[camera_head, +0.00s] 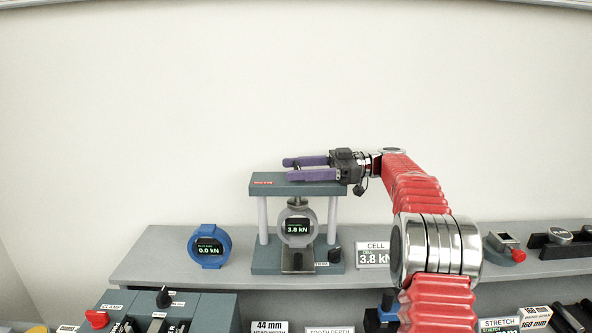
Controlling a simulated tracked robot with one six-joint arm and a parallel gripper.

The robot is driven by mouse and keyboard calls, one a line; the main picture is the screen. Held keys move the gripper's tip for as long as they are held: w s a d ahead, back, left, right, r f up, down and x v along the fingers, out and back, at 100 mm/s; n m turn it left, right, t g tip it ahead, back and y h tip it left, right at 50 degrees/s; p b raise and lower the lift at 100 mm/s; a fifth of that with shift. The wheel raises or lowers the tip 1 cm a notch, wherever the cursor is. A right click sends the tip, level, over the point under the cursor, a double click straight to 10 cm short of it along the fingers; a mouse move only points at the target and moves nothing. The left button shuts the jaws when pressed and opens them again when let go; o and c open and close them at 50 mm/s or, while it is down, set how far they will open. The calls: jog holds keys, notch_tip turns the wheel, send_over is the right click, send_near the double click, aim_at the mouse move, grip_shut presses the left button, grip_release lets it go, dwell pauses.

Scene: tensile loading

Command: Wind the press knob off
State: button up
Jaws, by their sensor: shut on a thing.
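The press (254,189) is a grey frame with two pale columns on the shelf. A round grey load cell (298,242) stands inside it, and its display reads 3.8 kN. A small black knob (335,254) sits at the right of the press base, beside a small label. My gripper (286,170), with purple fingers, is level with the press's top beam, pointing left, well above that knob. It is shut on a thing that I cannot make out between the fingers. Whether the fingers touch the beam is unclear.
A blue round gauge (209,263) reading 0.0 kN stands left of the press. A CELL sign (373,255) stands to its right. My red arm crosses the right side. Control boxes (160,310) and signs fill the front. The wall above is bare.

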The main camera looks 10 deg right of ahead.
jog(key=shift+d+r+n+g, duration=0.15)
jog(key=shift+n+g, duration=0.55)
jog(key=shift+g, duration=0.4)
jog(key=o, duration=1)
jog(key=shift+o, duration=0.2)
